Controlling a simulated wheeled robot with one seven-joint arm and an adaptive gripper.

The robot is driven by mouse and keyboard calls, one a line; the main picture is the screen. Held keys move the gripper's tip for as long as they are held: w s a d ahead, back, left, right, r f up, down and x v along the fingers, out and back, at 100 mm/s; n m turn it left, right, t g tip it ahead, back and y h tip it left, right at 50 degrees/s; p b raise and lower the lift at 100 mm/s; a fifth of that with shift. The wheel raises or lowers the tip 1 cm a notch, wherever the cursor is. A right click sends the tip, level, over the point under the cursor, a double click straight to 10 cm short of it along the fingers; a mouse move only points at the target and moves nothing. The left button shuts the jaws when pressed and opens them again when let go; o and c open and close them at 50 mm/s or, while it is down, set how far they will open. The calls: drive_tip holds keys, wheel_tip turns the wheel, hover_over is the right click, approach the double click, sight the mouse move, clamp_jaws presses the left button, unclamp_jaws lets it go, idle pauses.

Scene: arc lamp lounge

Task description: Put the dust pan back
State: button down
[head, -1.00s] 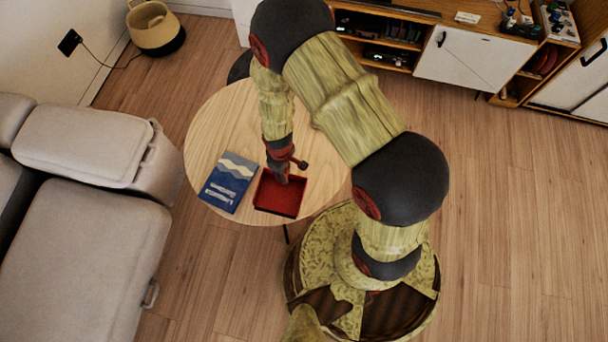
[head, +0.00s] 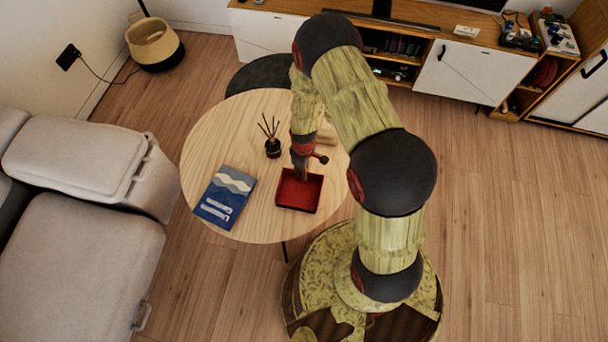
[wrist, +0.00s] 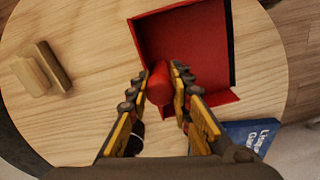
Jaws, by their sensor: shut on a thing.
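The dust pan (head: 299,191) is a red open tray near the front right of the round wooden table (head: 225,135). In the wrist view the dust pan (wrist: 195,45) lies beyond my fingers, its short rounded red handle between them. My gripper (wrist: 163,85) is shut on that handle. In the head view my gripper (head: 301,172) reaches down at the pan's back edge. I cannot tell whether the pan touches the tabletop or hangs just above it.
A blue book (head: 224,198) lies left of the pan. A dark reed diffuser (head: 272,148) stands behind it, and a small wooden object (wrist: 42,68) is on the table. A dark round seat (head: 262,73) is behind the table; grey sofa (head: 75,270) at left.

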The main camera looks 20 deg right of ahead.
sight(300, 186)
drive_tip(key=f+b, duration=0.1)
drive_tip(key=f, duration=0.1)
drive_tip(key=f+b, duration=0.1)
drive_tip(key=shift+w+d+f, duration=0.15)
drive_tip(key=shift+d+f, duration=0.05)
drive_tip(key=shift+f, duration=0.2)
drive_tip(key=shift+r, duration=0.1)
drive_tip(key=c, duration=2.1)
unclamp_jaws()
drive_tip(key=o, duration=0.4)
drive_tip(key=shift+o, duration=0.4)
